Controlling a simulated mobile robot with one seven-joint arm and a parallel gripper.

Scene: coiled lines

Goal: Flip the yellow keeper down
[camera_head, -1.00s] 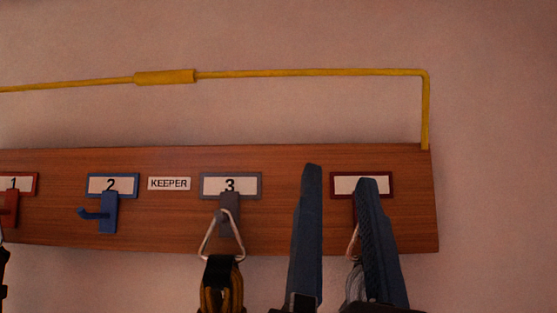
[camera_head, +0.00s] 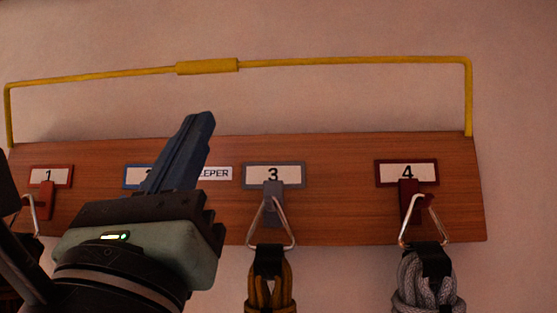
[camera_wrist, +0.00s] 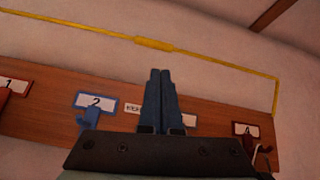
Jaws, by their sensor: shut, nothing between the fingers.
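The yellow keeper (camera_head: 300,64) is a long bar with a thicker sleeve (camera_head: 207,67) near its middle. It stands raised above the wooden board (camera_head: 330,150), with its two ends bent down to the board's top edge. It also shows in the wrist view (camera_wrist: 210,60), sleeve included. My gripper (camera_head: 200,118) is shut and empty, fingers pointing up. In the head view its tips are below the sleeve and overlap the board's top edge; in the wrist view the fingertips (camera_wrist: 160,72) are below the sleeve, apart from it. My gripper hides hook 2 in the head view.
Hook 3 (camera_head: 272,193) holds a yellow-brown coil (camera_head: 270,288). Hook 4 (camera_head: 408,192) holds a grey coil (camera_head: 425,285). A metal ring hangs at hook 1 (camera_head: 47,199). Hook 2 (camera_wrist: 90,116) is bare in the wrist view. The wall above the bar is clear.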

